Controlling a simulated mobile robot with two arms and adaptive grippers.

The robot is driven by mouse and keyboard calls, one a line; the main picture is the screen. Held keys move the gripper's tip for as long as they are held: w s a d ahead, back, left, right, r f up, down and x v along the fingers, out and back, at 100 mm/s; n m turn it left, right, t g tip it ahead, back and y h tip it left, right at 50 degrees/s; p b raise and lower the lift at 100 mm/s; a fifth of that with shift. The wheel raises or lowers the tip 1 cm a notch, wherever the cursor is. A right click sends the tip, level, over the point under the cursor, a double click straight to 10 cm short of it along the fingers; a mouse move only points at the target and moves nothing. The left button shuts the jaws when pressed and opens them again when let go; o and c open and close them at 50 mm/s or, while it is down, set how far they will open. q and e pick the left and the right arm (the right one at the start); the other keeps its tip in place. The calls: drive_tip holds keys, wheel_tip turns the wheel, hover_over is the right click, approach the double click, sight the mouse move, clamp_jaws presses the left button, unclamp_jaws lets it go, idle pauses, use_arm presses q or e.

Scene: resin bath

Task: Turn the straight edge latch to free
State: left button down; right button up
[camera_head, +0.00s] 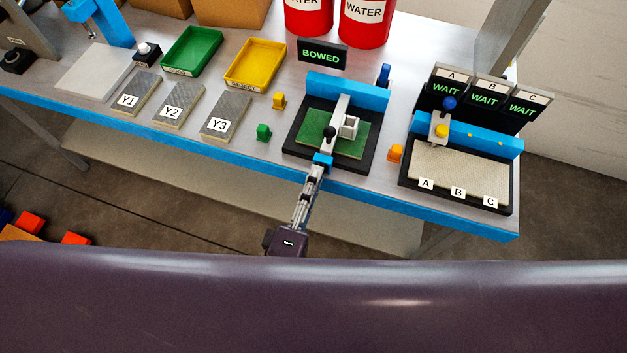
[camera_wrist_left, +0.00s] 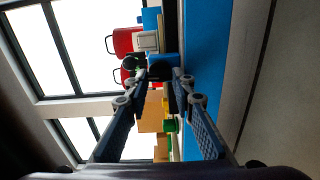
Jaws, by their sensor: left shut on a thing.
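The straight edge fixture has a black base (camera_head: 287,150), a green plate (camera_head: 350,144) and a blue back rail (camera_head: 350,93). A white straight edge arm (camera_head: 342,105) with a black knob (camera_head: 330,132) lies across the plate. The blue latch (camera_head: 323,158) is at the fixture's front edge, and it also shows in the left wrist view (camera_wrist_left: 163,62). My left gripper (camera_head: 317,169) reaches up from below and is shut on the latch; its fingertips show on either side of it in the left wrist view (camera_wrist_left: 167,77). The right gripper is not in view.
A sign reading BOWED (camera_head: 321,55) stands behind the fixture. Green (camera_head: 263,131), yellow (camera_head: 279,101) and orange (camera_head: 395,152) small blocks stand close by. Plates Y1 to Y3 lie left (camera_head: 226,112). A bed marked A, B, C (camera_head: 465,173) is right.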

use_arm(q)
drive_tip(key=shift+n, duration=0.3)
drive_tip(key=c, duration=1.6)
unclamp_jaws()
drive_tip(key=shift+s, duration=0.1)
drive_tip(key=v, duration=1.2)
